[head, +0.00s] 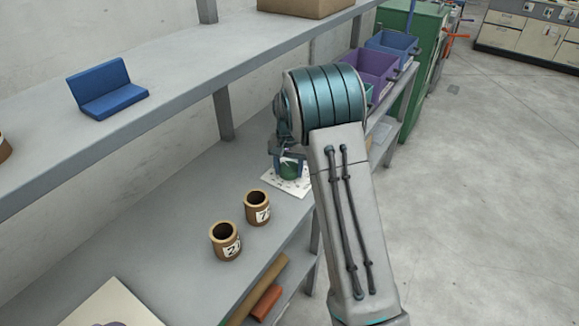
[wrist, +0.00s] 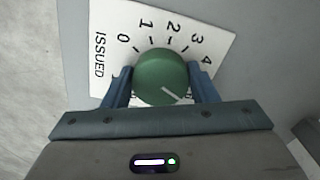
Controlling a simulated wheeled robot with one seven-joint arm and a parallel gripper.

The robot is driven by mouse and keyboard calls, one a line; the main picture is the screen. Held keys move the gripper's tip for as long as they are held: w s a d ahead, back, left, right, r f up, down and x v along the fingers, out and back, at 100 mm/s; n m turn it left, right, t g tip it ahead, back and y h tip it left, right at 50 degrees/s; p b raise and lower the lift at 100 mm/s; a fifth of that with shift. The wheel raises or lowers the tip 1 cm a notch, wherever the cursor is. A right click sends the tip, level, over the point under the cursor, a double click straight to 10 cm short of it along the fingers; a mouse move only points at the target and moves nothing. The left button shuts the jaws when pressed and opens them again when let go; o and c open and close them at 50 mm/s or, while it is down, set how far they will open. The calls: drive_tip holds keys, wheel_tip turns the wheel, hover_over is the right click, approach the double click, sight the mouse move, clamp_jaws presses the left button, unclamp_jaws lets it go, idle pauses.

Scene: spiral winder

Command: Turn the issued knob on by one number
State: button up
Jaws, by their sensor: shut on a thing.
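The issued knob is a round green knob (wrist: 161,77) on a white dial plate (wrist: 119,27). In the wrist view the plate reads ISSUED at the left, with 0, 1, 2, 3 and 4 around the knob. My gripper (wrist: 161,70) is shut on the knob, one blue finger on each side. The knob's white pointer line slants to the lower right; the mark it points at is hidden by my gripper. In the head view the knob (head: 290,173) and plate (head: 296,187) show below my gripper (head: 288,160), partly covered by my arm.
Two brown pots with number labels, one (head: 225,241) and another (head: 257,207), stand on the lower shelf (head: 180,220) left of the plate. A blue angled holder (head: 108,90) sits on the upper shelf (head: 190,75). Purple (head: 368,70) and blue (head: 392,46) bins are behind my arm. Floor at right is clear.

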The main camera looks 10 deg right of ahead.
sight(288, 168)
drive_tip(key=shift+m, duration=0.5)
drive_tip(key=o, duration=1)
drive_tip(key=shift+r, duration=0.1)
wheel_tip(288, 168, up, 7)
drive_tip(key=shift+r, duration=0.2)
